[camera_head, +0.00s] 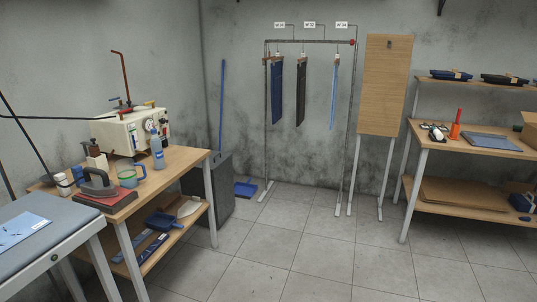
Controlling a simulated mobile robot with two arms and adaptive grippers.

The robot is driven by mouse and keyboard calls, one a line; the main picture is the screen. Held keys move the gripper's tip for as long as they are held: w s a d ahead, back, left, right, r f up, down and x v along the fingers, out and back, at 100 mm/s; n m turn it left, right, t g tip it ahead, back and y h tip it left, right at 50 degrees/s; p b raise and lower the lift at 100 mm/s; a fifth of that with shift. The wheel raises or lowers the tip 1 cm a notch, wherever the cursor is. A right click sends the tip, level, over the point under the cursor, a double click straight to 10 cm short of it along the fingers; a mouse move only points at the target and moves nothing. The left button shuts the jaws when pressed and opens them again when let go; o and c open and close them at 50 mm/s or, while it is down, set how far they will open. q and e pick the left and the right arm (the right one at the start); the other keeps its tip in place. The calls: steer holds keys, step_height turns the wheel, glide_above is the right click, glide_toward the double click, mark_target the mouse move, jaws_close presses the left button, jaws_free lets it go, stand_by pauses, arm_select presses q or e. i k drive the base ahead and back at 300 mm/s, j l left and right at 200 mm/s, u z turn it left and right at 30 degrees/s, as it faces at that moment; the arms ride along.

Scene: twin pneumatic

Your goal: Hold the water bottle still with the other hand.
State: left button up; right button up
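A blue water bottle (157,150) stands upright near the back right of the wooden table (184,157) on the left. It is in front of a cream-coloured machine with gauges. Nothing is seen holding the bottle. Neither of my grippers is in the head view, so their state is hidden.
A rack (309,41) and shelves (470,148) stand behind.

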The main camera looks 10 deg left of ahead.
mark_target(156, 145)
steer(key=i+j+u, duration=0.2)
steer(key=i+u, duration=0.15)
steer(key=i, duration=0.35)
steer(key=i+u, duration=0.4)
steer(key=i, duration=0.3)
steer(key=i+l+u, duration=0.2)
steer(key=i+u, duration=0.15)
steer(key=i, duration=0.35)
